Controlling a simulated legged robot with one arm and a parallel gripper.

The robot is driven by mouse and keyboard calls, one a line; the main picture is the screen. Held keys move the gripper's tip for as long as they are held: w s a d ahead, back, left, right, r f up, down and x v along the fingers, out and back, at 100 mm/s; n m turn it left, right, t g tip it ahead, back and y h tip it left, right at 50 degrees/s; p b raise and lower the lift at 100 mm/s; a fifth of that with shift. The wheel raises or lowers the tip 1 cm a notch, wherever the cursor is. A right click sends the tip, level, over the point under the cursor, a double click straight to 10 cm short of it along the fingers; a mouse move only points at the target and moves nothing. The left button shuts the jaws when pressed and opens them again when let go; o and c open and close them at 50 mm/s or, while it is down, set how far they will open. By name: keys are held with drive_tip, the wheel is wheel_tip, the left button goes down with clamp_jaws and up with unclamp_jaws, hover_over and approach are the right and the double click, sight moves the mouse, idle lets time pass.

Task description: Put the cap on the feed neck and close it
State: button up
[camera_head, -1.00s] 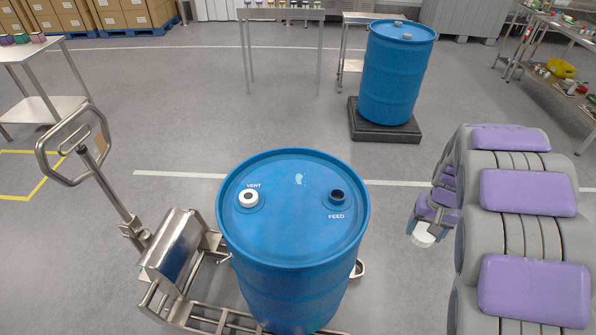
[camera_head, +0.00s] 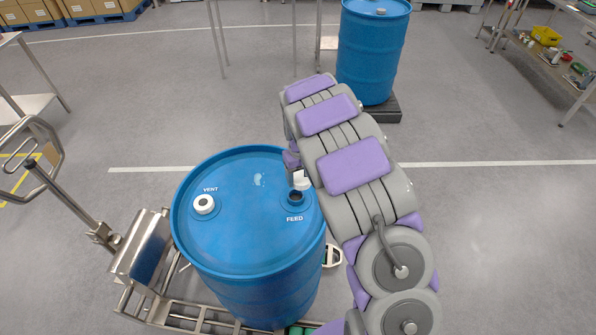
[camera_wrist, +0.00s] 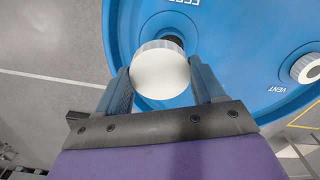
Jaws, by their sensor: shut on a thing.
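The blue drum (camera_head: 240,235) stands upright in front of me, with a FEED neck (camera_head: 296,197) and a VENT fitting (camera_head: 204,204) on its lid. The feed neck is dark and open. My gripper (camera_wrist: 162,82) is shut on the white ribbed cap (camera_wrist: 160,68), one finger on each side. In the head view the cap (camera_head: 301,180) shows just above and behind the feed neck, partly hidden by my arm. In the wrist view the cap covers part of the dark neck (camera_wrist: 174,40). I cannot tell whether they touch.
A steel drum trolley (camera_head: 140,255) with a handle stands at the left of the drum. Another blue drum (camera_head: 372,55) stands on a dark base behind. Shelves (camera_head: 560,70) are at the far right. The grey floor at right is clear.

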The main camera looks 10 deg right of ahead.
sight(295, 188)
drive_tip(key=shift+n, duration=0.3)
drive_tip(key=f, duration=0.3)
drive_tip(key=w+f, duration=0.1)
drive_tip(key=shift+a+f+b, duration=0.25)
drive_tip(key=shift+f+b, duration=0.1)
drive_tip(key=shift+b, duration=0.05)
drive_tip(key=shift+a+f, duration=0.1)
drive_tip(key=shift+f, duration=0.25)
drive_tip(key=shift+s+a+f, duration=0.2)
drive_tip(key=shift+a+f, duration=0.3)
drive_tip(key=shift+f, duration=0.15)
drive_tip(key=shift+d, duration=0.6)
drive_tip(key=shift+a, duration=0.1)
drive_tip(key=shift+a, duration=0.6)
